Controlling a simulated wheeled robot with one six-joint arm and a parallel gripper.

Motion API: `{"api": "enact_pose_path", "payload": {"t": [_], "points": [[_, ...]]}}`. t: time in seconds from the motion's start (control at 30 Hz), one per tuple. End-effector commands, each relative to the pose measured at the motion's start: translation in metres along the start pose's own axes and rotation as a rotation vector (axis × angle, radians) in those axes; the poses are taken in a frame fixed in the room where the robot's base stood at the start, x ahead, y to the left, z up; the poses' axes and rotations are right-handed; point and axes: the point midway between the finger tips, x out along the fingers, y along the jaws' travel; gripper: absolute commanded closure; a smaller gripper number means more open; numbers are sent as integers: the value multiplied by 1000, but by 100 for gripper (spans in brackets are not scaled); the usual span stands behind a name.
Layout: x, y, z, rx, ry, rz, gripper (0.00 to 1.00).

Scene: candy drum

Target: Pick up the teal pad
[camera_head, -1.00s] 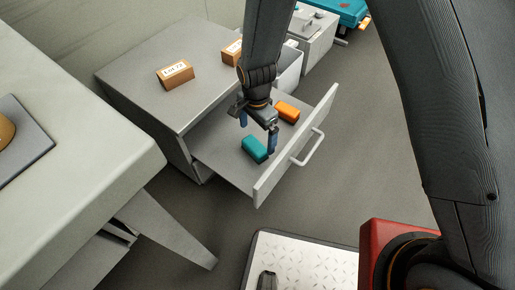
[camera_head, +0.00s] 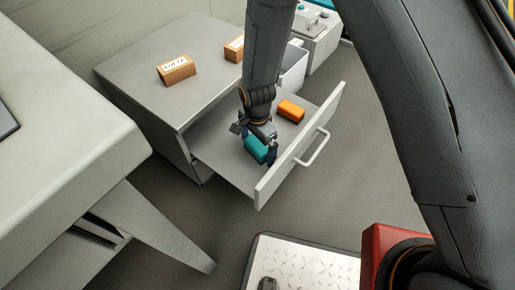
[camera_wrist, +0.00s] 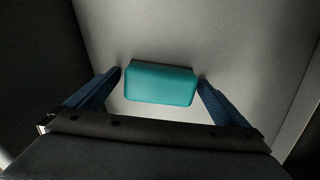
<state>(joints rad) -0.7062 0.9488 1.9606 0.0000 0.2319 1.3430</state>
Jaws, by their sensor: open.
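The teal pad (camera_head: 256,150) lies in the open drawer (camera_head: 222,162), near the drawer's front panel. My gripper (camera_head: 259,152) is down in the drawer over the pad and hides part of it. In the wrist view the teal pad (camera_wrist: 160,84) lies between the two blue fingers of my gripper (camera_wrist: 160,88). The fingers are apart, one beside each short end of the pad. Whether they touch it I cannot tell.
An orange block (camera_head: 291,111) lies in the same drawer, further back. The drawer's front panel (camera_head: 300,150) with its handle (camera_head: 313,148) stands close to my gripper. Two labelled brown blocks, one here (camera_head: 176,70), sit on the grey cabinet top (camera_head: 150,60).

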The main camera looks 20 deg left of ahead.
Motion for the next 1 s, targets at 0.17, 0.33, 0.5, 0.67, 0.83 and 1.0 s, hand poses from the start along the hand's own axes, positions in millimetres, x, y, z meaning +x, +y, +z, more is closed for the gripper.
{"api": "enact_pose_path", "payload": {"t": [0.17,0.33,0.5,0.67,0.83,1.0], "points": [[0,0,0,0,0,0,22],[0,0,0,0,0,0,45],[-1,0,0,0,0,0,45],[-13,0,0,0,0,-2,45],[-45,-1,0,0,1,-3,45],[-77,0,0,0,1,-2,45]]}}
